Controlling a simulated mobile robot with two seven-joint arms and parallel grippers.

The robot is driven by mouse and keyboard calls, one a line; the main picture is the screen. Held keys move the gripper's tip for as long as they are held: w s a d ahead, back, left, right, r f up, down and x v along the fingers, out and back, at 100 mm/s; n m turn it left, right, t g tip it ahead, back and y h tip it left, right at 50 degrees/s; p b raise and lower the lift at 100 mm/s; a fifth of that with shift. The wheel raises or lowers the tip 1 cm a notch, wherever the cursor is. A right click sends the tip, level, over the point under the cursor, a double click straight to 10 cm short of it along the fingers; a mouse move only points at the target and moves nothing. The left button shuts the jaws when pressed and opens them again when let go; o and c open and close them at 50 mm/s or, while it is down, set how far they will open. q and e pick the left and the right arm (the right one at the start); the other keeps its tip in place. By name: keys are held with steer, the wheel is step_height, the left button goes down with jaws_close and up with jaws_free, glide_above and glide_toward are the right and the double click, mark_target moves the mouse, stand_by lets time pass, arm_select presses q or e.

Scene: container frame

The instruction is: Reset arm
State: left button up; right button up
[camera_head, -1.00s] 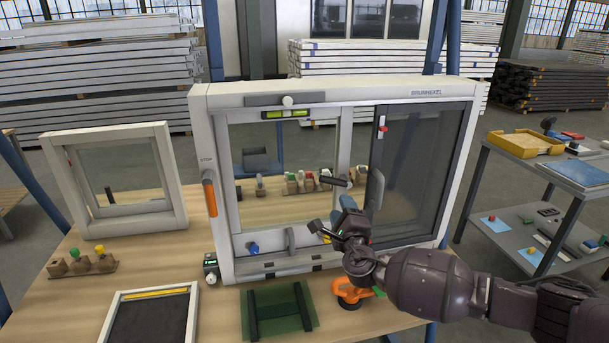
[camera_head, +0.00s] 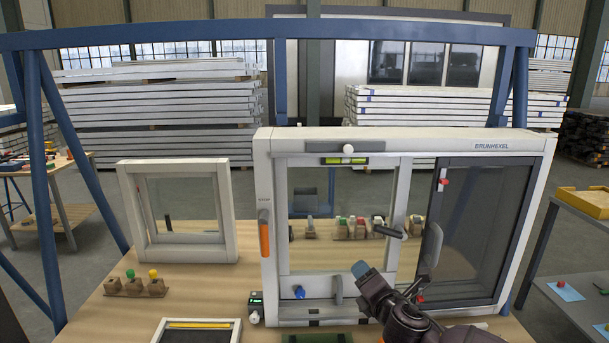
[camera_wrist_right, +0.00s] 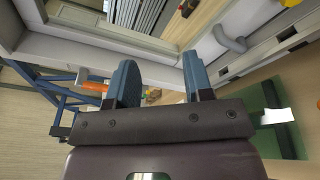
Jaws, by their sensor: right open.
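My right gripper (camera_head: 368,276) is in front of the lower middle of the large white window frame (camera_head: 262,200). Its two blue fingers stand apart with nothing between them, as the right wrist view shows (camera_wrist_right: 161,75). The arm comes in from the lower right. The frame has a clear pane on the left and a dark sliding panel (camera_head: 475,215) on the right. A dark handle (camera_head: 391,232) sits on the middle post, above my gripper. A grey bow handle (camera_head: 338,288) is on the lower rail, left of my gripper. My left gripper is not in view.
A smaller white frame (camera_head: 231,215) stands on the wooden table at left, behind a wooden block holder (camera_head: 135,287). A dark-filled tray (camera_head: 197,323) and a green item (camera_head: 317,338) lie at the front. Blue beams and a right-hand shelf surround the table.

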steer(key=s+d+f+m+g+h, duration=0.1)
steer(key=s+d+f+m, duration=0.3)
steer(key=s+f+m, duration=0.4)
steer(key=s+d+f+m+g+h, duration=0.2)
steer(key=s+d+f+m, duration=0.3)
steer(key=s+m, duration=0.5)
steer(key=s+d+f+m+g+h, duration=0.1)
steer(key=s+d+f+m, duration=0.3)
steer(key=s, duration=1.2)
step_height(320, 180, down, 7)
steer(key=m, duration=0.4)
steer(key=shift+s+d+r+m+g, duration=0.15)
steer(key=shift+s+d+m+g, duration=0.05)
steer(key=shift+d+m+g, duration=0.2)
